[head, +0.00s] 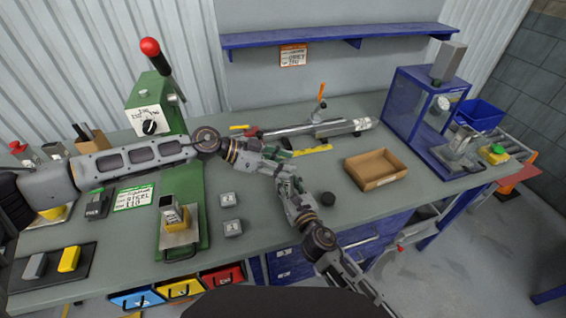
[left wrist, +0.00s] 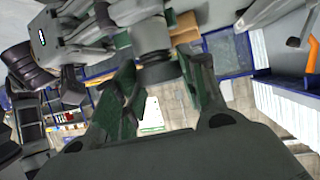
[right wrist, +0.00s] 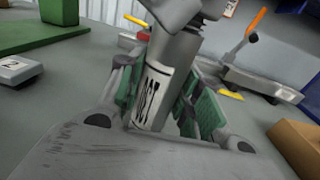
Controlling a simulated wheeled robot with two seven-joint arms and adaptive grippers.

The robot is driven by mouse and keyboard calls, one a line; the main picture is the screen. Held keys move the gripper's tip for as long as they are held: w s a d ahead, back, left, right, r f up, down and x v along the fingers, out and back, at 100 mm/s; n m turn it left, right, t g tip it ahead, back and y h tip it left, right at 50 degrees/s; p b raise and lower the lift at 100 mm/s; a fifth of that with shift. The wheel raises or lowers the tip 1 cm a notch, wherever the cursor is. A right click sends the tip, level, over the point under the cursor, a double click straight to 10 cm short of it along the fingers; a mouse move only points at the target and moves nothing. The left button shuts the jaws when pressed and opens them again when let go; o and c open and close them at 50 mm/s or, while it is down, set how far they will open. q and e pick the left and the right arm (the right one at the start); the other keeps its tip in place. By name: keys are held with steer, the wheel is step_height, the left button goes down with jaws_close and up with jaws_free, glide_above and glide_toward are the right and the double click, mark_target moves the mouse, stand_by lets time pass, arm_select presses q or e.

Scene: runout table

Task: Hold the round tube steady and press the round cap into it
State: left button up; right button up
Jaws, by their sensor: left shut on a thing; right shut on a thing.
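My right gripper (head: 289,182) is shut on the round tube (right wrist: 180,52), a grey cylinder with a white lettered label, seen between its green pads in the right wrist view. My left gripper (head: 281,166) is shut on a short dark round piece, apparently the round cap (left wrist: 161,74), between its fingers in the left wrist view. The cap lies against the tube's end and roughly in line with it, above the bench. The fingers hide the joint, so how deep the cap sits cannot be told. In the head view the grippers mostly hide both parts.
A black round piece (head: 328,199) stands on the bench (head: 300,235) near my right arm. A cardboard tray (head: 375,169) is to the right. A green press (head: 160,110) stands left, with small grey blocks (head: 231,228) beside it. A metal bar fixture (head: 320,128) lies behind.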

arm_select(q)
steer(key=shift+f, duration=0.15)
steer(key=o, duration=1)
steer(key=shift+c, duration=0.2)
steer(key=shift+a, duration=0.15)
steer(key=v, duration=1.1)
steer(key=shift+a, duration=0.35)
